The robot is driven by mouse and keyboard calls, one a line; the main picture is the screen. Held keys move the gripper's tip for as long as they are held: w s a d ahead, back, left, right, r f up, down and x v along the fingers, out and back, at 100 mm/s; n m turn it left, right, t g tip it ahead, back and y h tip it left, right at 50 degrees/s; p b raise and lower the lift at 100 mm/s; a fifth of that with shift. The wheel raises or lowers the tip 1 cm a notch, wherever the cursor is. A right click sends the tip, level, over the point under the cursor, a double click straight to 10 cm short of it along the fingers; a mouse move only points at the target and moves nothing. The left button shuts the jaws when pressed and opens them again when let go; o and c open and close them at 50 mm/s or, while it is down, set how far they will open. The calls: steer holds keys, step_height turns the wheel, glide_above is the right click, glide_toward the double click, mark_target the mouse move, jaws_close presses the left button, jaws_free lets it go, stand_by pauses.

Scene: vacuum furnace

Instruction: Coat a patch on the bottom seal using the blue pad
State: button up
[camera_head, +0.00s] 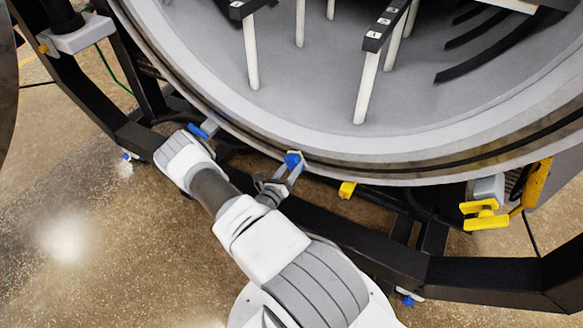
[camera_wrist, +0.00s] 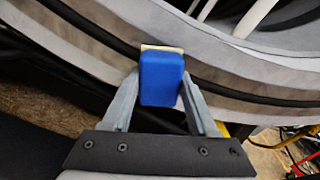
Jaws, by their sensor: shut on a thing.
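The blue pad (camera_wrist: 162,78) is held between the two fingers of my gripper (camera_wrist: 160,100), which is shut on it. A cream edge shows at the pad's far end in the wrist view. In the head view the blue pad (camera_head: 293,160) is at the lower rim of the furnace, with my gripper (camera_head: 287,172) just below it. The bottom seal (camera_head: 383,170) is a dark line along the rim; it also shows in the wrist view (camera_wrist: 225,88) as a black band. The pad's far end overlaps the rim by the seal; I cannot tell whether it touches.
The round furnace chamber (camera_head: 300,100) has pale posts inside. A black frame (camera_head: 460,278) runs below the rim. Yellow clamps (camera_head: 484,214) and a yellow block (camera_head: 347,190) sit along the lower right. Open speckled floor (camera_head: 90,240) lies at the left.

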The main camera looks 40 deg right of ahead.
mark_target(272, 148)
steer(key=shift+d, duration=0.1)
steer(key=shift+w+a+f+b, duration=0.1)
steer(key=shift+w+a+b, duration=0.35)
steer(key=shift+w+b, duration=0.85)
steer(key=shift+w+a+r+b, duration=0.1)
steer(key=shift+w+a+b, duration=0.4)
steer(key=shift+w, duration=1.5)
steer(key=shift+w+a+f+b, duration=0.1)
steer(key=shift+w+a+b, duration=0.3)
steer(key=shift+w+b, duration=0.9)
steer(key=shift+w+a, duration=0.25)
steer(key=shift+w, duration=0.75)
